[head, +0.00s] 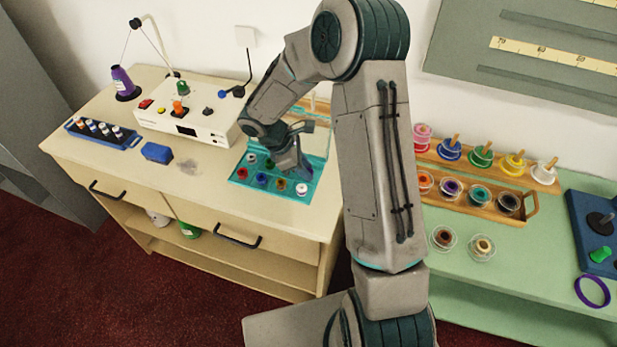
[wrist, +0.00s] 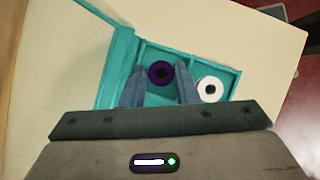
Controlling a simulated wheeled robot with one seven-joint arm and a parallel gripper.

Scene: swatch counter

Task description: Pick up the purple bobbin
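The purple bobbin (wrist: 160,73) lies in a compartment of the teal box (wrist: 231,54) in the wrist view. My gripper (wrist: 160,80) is open, with one finger to the left and one to the right of the bobbin, and gaps show on both sides. I cannot tell whether the fingertips are level with it or above it. In the head view my gripper (head: 300,170) reaches down over the right part of the open teal box (head: 233,181) and seems to hide this bobbin.
A white bobbin (wrist: 209,90) lies just right of my right finger. Other coloured bobbins fill the box's left part. The box's raised lid (head: 316,139) stands behind my gripper. A white machine (head: 208,126) stands to the left. Another purple bobbin (head: 452,188) sits in the wooden tray (head: 530,207).

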